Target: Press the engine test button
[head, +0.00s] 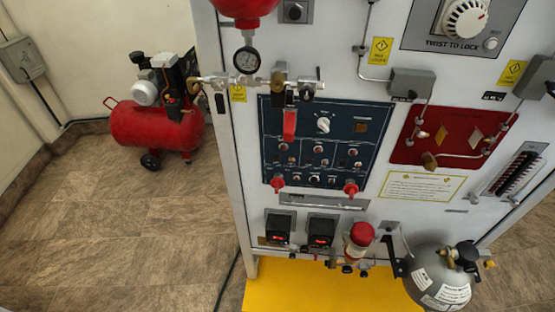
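A white trainer panel (350,28) stands in the middle and right of the head view. A dark blue control panel (347,103) with knobs and small switches is set in it. A white round knob (323,125) sits near its top. I cannot tell which control is the engine test button, as labels are too small to read. A red part (290,124) hangs over the blue panel's upper left and hides a little of it. Two red fittings stick out at its lower edge, left (277,183) and right (351,188). My gripper is not in view.
A pressure gauge (246,60) and brass valves project from the panel's upper left. A red-topped unit (362,234) and a grey cylinder (440,270) stick out low. A yellow base (315,291) lies below. A red compressor (155,124) stands left; the tiled floor before it is clear.

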